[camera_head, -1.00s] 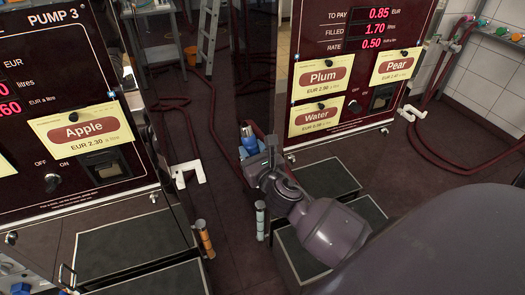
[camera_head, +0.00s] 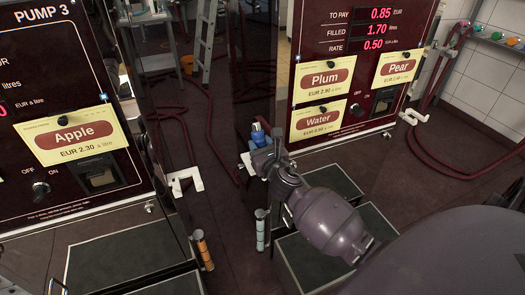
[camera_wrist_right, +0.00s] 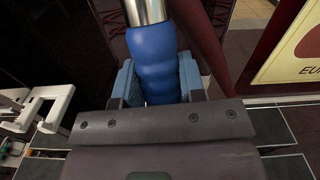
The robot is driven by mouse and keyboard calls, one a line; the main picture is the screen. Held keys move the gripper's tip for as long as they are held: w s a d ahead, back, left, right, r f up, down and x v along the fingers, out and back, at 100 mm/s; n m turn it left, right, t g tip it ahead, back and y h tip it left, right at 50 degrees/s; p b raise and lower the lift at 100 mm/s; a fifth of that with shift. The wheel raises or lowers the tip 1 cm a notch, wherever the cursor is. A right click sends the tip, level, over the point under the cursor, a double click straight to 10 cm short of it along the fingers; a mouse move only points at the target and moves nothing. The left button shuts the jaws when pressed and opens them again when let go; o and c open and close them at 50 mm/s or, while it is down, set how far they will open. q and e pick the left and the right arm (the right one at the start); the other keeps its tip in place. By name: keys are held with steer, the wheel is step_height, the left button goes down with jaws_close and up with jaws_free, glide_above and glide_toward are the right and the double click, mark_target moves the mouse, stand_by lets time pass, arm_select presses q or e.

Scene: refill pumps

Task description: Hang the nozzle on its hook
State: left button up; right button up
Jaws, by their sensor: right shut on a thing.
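My right gripper (camera_head: 259,146) is shut on the nozzle (camera_head: 258,133), whose blue grip shows just above the jaws in the head view. In the right wrist view the nozzle's blue grip (camera_wrist_right: 153,52) lies between the light blue fingers, with a silver collar at its far end. The nozzle's tip is out of view. A white hook (camera_head: 247,163) shows partly behind the gripper, low by the Plum and Water pump. Another white hook (camera_head: 185,182) is on the side of Pump 3. I cannot tell whether the nozzle touches a hook. My left gripper is not in view.
Pump 3 (camera_head: 60,75) stands at the left, and the Plum and Water pump (camera_head: 350,95) at the right. A third white hook (camera_head: 411,116) is on that pump's right side. Dark red hoses (camera_head: 181,125) lie on the floor between the pumps. Short posts (camera_head: 261,230) stand in front.

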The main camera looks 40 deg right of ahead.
steer(key=x, duration=0.2)
steer(key=shift+w+d, duration=0.1)
steer(key=shift+w, duration=0.2)
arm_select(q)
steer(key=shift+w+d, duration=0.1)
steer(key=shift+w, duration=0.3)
arm_select(e)
steer(key=shift+x, duration=1.15)
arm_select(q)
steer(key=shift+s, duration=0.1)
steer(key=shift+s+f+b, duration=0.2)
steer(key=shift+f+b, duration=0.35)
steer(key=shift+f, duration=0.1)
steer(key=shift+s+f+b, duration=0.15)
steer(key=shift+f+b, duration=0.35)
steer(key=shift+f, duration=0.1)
arm_select(e)
steer(key=shift+f, duration=1.2)
steer(key=o, duration=1.1)
steer(key=shift+c, duration=0.2)
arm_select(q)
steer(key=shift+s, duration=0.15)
arm_select(e)
steer(key=shift+o, duration=0.2)
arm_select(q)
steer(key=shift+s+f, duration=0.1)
